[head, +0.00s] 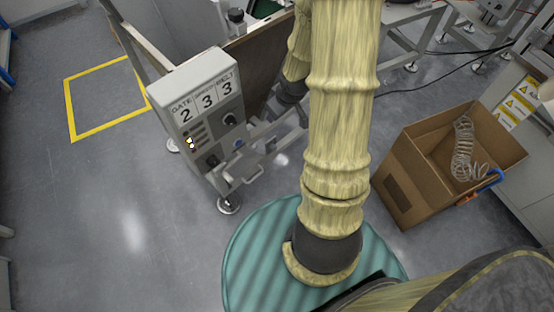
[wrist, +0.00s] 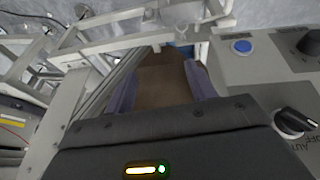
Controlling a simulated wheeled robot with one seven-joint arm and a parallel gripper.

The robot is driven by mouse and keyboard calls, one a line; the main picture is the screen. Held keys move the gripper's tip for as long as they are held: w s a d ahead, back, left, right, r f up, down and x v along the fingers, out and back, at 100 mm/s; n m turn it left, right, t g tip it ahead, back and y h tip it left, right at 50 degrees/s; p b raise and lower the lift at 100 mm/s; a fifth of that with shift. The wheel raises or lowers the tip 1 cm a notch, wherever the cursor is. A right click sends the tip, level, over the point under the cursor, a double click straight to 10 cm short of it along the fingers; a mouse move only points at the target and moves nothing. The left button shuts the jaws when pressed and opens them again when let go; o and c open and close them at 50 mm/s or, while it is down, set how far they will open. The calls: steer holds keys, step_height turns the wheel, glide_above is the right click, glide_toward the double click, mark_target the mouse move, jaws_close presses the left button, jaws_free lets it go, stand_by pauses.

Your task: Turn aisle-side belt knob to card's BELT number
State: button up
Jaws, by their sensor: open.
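The grey control box (head: 195,95) stands left of my arm in the head view. Its card (head: 207,103) reads GATE 2, a middle 3 under a label too small to read, and BELT 3. A dark round knob (head: 229,119) is on its face, with another dark knob (head: 211,160) lower left. In the wrist view, a black knob with a white pointer line (wrist: 295,122) is at the right, and part of a dark knob (wrist: 311,42) is at the upper right. My gripper (wrist: 160,84) is open and empty, left of these knobs and apart from them.
A blue button (wrist: 242,46) is on the panel in the wrist view. Metal frame bars (wrist: 115,42) are beyond my gripper. A cardboard box (head: 415,165) with coiled wire stands at right. The floor left of the control box is clear, with a yellow marked square (head: 100,97).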

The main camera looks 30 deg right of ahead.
mark_target(275, 149)
steer(key=d+f+t+y+b, duration=0.1)
steer(key=d+f+t+b, duration=0.2)
steer(key=f+b, duration=0.8)
steer(key=s+d+f+t+y+b, duration=0.1)
steer(key=d+f+t+b, duration=0.3)
steer(key=f+b, duration=0.7)
steer(key=s+d+f+n+t+y+b, duration=0.1)
steer(key=d+f+t+y+b, duration=0.2)
steer(key=f, duration=2.4)
steer(key=d+t+b, duration=0.1)
steer(key=t+b, duration=0.2)
steer(key=b, duration=0.5)
steer(key=shift+s, duration=0.1)
steer(key=shift+b, duration=0.3)
steer(key=b+x, duration=0.7)
steer(key=x, duration=0.9)
steer(key=shift+f, duration=0.15)
steer(key=shift+w+a, duration=0.15)
steer(key=shift+w, duration=0.55)
